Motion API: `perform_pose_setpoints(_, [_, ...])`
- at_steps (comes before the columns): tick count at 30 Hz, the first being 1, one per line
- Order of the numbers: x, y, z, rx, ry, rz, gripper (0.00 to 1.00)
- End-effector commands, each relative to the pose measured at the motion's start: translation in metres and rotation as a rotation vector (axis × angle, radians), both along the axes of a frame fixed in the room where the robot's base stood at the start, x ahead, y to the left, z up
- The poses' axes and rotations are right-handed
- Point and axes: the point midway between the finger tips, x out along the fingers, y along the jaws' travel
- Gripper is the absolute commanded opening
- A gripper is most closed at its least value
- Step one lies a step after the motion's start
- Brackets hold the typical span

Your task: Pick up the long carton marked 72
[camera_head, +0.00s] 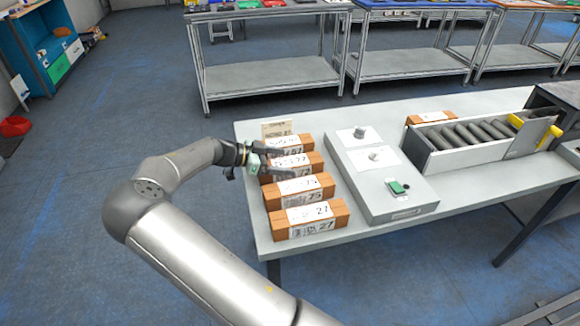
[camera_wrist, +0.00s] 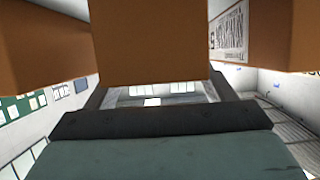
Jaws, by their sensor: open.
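Several long brown cartons with white labels lie in a row along the table's left end. The nearest carton (camera_head: 308,220) reads 27 and the second (camera_head: 299,192) reads 75. The third carton (camera_head: 312,166) and the farthest carton (camera_head: 303,143) have labels partly covered or too small to read surely, so I cannot tell which is marked 72. My gripper (camera_head: 290,162) is open at the third carton, its fingers apparently on either side of it. In the wrist view, a brown carton (camera_wrist: 150,45) fills the space ahead of the open fingers (camera_wrist: 153,92); I cannot tell contact.
Neighbouring cartons stand close on both sides in the wrist view, left (camera_wrist: 45,40) and right (camera_wrist: 270,35). A grey raised box (camera_head: 375,175) with a green device (camera_head: 397,187) is right of the row. A roller conveyor (camera_head: 480,140) stands farther right, with another carton (camera_head: 430,117) behind it.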

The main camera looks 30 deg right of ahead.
Motion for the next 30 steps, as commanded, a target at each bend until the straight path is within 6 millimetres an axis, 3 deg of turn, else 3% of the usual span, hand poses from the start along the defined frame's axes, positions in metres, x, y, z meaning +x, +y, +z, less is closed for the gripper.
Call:
perform_pose_setpoints(4, [-0.004, -0.016, -0.006, -0.001, 0.001, 0.0, 0.76])
perform_pose_setpoints(12, [-0.004, -0.019, -0.008, 0.0, 0.001, 0.001, 0.76])
perform_pose_setpoints(14, [-0.004, -0.019, -0.008, 0.0, 0.001, 0.001, 0.62])
perform_pose_setpoints(19, [-0.004, -0.019, -0.008, 0.0, 0.001, 0.001, 0.15])
perform_pose_setpoints(30, [-0.004, -0.019, -0.003, -0.001, -0.001, 0.001, 0.13])
